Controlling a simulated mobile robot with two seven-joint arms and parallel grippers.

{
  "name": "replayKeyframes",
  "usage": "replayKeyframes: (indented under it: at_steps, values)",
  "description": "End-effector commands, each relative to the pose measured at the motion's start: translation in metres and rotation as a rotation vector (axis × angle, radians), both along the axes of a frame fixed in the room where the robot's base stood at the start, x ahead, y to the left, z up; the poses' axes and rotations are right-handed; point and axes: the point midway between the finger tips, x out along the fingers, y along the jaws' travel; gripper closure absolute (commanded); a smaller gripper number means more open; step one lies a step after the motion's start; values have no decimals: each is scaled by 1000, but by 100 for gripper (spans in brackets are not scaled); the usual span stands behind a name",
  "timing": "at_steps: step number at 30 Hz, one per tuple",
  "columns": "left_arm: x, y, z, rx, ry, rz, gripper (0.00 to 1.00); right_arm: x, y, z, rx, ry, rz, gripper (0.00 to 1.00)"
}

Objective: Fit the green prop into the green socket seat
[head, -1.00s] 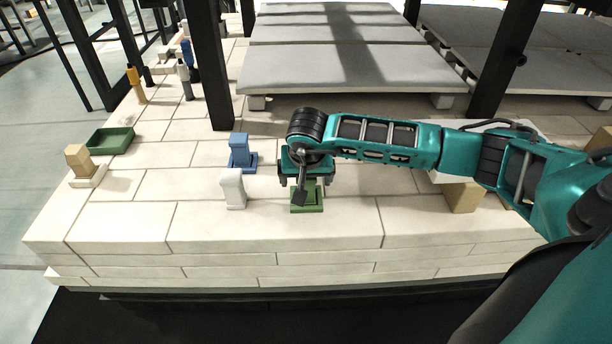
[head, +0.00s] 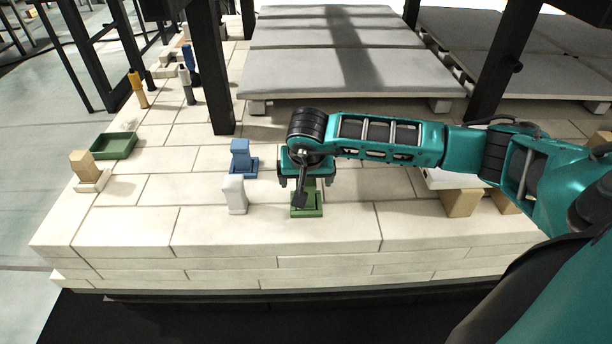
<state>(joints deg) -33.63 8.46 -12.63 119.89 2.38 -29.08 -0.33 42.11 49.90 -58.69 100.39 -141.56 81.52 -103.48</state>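The green prop (head: 312,190) stands upright at the green socket seat (head: 307,212), near the front edge of the brick deck. Its lower part shows below my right gripper (head: 305,182); its top is hidden by the gripper and wrist. The prop looks seated in the socket, but the exact fit is partly covered. My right gripper is directly above and around the prop's top, its fingers spread apart to either side with gaps to the prop. My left gripper is not in view.
A blue prop in its seat (head: 240,158) and a white one (head: 234,195) stand close left. A tan block on a pale seat (head: 83,168) and a green tray (head: 113,146) are far left. A dark post (head: 207,70) and grey shelves (head: 340,70) rise behind.

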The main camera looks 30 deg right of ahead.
Motion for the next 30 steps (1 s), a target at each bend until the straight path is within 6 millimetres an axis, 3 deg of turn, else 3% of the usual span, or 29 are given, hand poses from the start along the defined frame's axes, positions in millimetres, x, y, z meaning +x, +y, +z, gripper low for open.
replayKeyframes:
  at_steps: [11, 26, 30]
  values:
    - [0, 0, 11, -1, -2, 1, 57, -4, 2, 12, 0, 0, -1, 11]
    - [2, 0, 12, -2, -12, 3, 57, -4, 2, 12, 0, 0, -1, 11]
    - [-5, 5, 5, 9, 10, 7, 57, -10, 7, 35, 0, -4, 3, 11]
